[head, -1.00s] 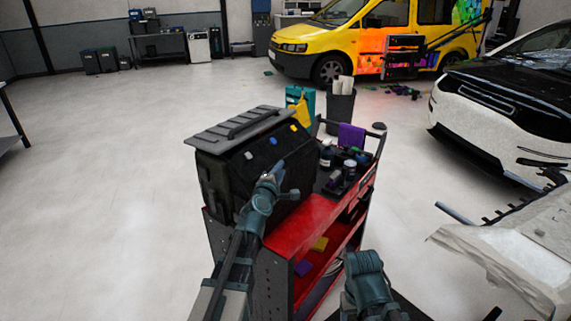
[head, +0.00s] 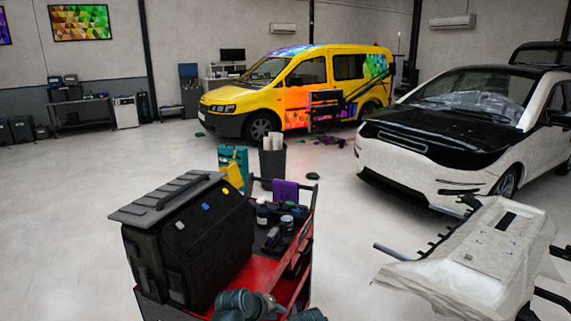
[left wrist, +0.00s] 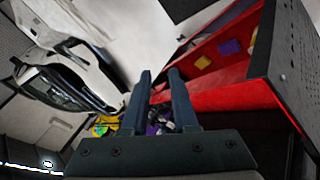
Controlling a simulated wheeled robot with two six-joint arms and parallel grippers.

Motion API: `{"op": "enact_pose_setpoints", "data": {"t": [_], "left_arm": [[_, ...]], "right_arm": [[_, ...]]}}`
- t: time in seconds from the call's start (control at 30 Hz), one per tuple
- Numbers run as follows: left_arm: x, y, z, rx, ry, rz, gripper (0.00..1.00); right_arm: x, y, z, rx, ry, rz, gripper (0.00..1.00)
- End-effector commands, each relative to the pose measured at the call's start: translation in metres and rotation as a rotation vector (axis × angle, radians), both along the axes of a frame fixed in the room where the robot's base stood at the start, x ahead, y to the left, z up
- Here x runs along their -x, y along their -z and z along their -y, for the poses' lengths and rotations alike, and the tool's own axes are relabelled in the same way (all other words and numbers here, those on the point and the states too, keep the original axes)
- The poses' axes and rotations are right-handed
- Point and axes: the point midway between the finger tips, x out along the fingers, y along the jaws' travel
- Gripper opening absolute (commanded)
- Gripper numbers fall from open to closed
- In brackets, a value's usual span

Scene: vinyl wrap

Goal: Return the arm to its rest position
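My left gripper (left wrist: 160,78) shows in the left wrist view with its two dark fingers apart. Nothing is held between them; the floor and distant objects show through the gap. In the head view, teal parts of my left arm show at the bottom edge, in front of the red cart (head: 258,272), and the fingers cannot be made out clearly. A small teal part at the bottom edge to its right looks like my right arm; its gripper cannot be seen.
The cart carries a black case (head: 185,245), bottles (head: 264,214) and a purple cloth (head: 286,191). A bin (head: 272,165) stands behind it. A white-wrapped panel (head: 475,255) on a stand is at right, near a white car (head: 440,135). The left floor is clear.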

Motion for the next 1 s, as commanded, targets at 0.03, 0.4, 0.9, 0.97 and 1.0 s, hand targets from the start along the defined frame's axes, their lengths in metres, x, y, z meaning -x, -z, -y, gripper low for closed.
{"op": "enact_pose_setpoints", "data": {"t": [0.03,0.4,0.9,0.97,1.0], "left_arm": [[0.034,0.017,0.009,-0.117,0.123,-0.068,0.27],[0.169,0.054,-0.023,-0.65,0.634,-0.448,0.27],[0.179,0.053,-0.028,-0.689,0.67,-0.487,0.27],[0.179,0.053,-0.028,-0.689,0.67,-0.487,0.27],[0.179,0.053,-0.028,-0.69,0.67,-0.486,0.27]], "right_arm": [[0.0,0.0,0.0,0.0,0.0,0.0,0.68],[0.0,0.0,0.0,0.0,0.0,0.0,0.68],[0.0,0.0,0.0,0.0,0.0,0.0,0.68],[0.0,0.0,0.0,0.0,0.0,0.0,0.68],[0.0,0.0,0.0,0.0,0.0,0.0,0.68]]}}
